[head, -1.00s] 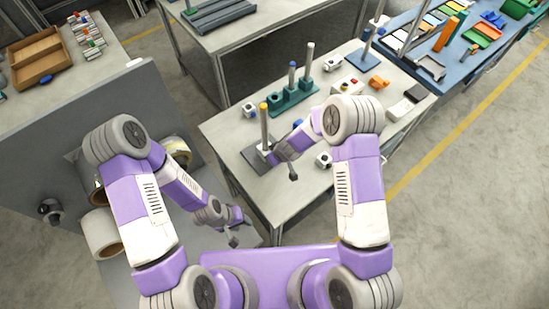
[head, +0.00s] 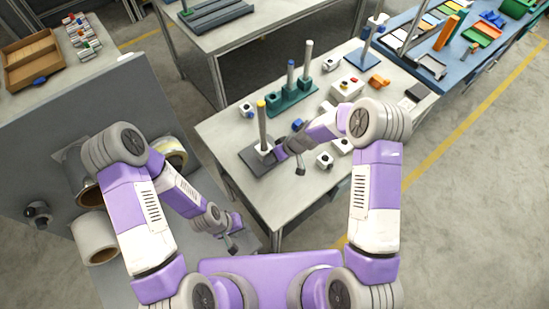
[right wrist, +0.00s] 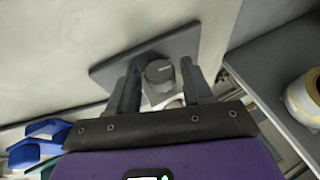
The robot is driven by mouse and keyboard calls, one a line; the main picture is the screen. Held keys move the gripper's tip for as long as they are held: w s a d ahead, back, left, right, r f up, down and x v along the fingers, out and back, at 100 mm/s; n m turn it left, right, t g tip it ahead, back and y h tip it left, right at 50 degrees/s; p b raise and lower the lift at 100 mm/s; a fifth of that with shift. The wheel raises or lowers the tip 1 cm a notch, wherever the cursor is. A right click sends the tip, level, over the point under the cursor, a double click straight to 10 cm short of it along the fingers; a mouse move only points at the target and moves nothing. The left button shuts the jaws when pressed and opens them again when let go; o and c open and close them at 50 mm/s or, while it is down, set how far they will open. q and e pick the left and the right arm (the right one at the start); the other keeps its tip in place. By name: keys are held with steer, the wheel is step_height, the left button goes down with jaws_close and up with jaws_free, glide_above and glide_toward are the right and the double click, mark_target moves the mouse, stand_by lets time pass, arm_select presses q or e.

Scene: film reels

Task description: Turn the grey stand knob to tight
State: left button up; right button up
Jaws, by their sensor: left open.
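The grey stand has a dark flat base (head: 252,159) and an upright pale post (head: 262,128) with a yellow top, near the front left of the table. My right gripper (head: 279,153) is low beside the post, over the base. In the right wrist view the round grey knob (right wrist: 160,72) lies between the two fingers of my right gripper (right wrist: 159,72). The fingers look spread, with narrow gaps on both sides of the knob. A dark base plate (right wrist: 115,70) is behind it. My left gripper (head: 235,238) is open and empty, low in front of the table.
A green rack (head: 290,98) with posts stands behind the stand. Small white blocks (head: 325,160) lie right of my right gripper. A grey panel (head: 45,150) with large rolls (head: 97,238) is at the left.

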steer(key=shift+o, duration=0.6)
steer(key=v, duration=0.7)
steer(key=shift+d+r, duration=0.15)
steer(key=shift+r, duration=0.05)
steer(key=shift+s, duration=0.15)
